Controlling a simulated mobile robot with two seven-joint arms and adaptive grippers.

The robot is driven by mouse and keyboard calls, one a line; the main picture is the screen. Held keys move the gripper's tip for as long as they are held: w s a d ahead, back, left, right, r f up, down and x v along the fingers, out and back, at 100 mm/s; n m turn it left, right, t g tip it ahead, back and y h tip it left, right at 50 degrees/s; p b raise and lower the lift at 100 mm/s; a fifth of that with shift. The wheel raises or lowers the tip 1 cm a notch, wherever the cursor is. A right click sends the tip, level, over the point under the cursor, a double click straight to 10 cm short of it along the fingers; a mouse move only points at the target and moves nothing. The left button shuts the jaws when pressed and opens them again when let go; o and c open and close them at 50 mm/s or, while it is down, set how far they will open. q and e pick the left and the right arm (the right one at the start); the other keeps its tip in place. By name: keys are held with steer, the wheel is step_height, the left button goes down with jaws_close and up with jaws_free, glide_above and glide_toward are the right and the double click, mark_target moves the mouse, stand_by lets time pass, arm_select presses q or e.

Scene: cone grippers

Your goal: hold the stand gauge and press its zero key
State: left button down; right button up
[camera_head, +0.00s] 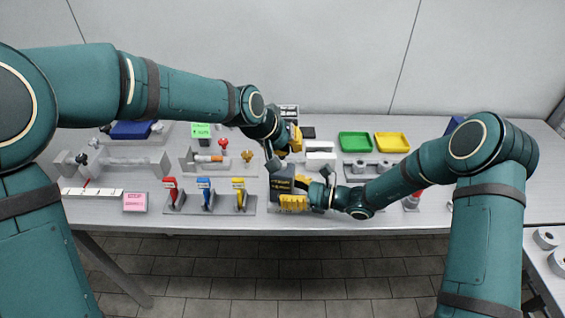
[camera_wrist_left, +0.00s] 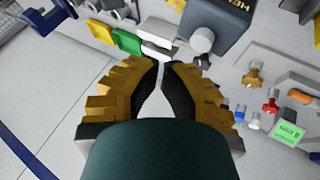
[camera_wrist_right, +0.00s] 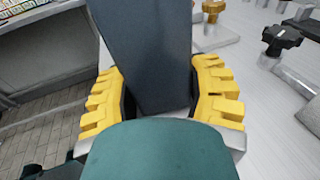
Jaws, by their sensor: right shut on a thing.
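The stand gauge (camera_head: 281,186) is a dark grey box near the table's front edge, partly covered by my grippers in the head view. I cannot make out the zero key.
Red, blue and yellow-handled tools (camera_head: 206,197) stand left of the gauge. A pink box (camera_head: 135,202) is farther left. A green tray (camera_head: 355,142) and yellow tray (camera_head: 392,142) lie at the back right. A small fixture with a red knob (camera_head: 223,143) stands behind left.

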mark_target(288, 166)
arm_select(q)
steer(key=shift+f, duration=0.65)
steer(key=shift+f, duration=0.15)
stand_by(0.9)
steer(key=shift+f, duration=0.3)
steer(key=shift+f, duration=0.4)
stand_by(0.8)
steer(key=shift+r, duration=0.85)
steer(key=shift+r, duration=0.1)
steer(key=shift+r, duration=2.45)
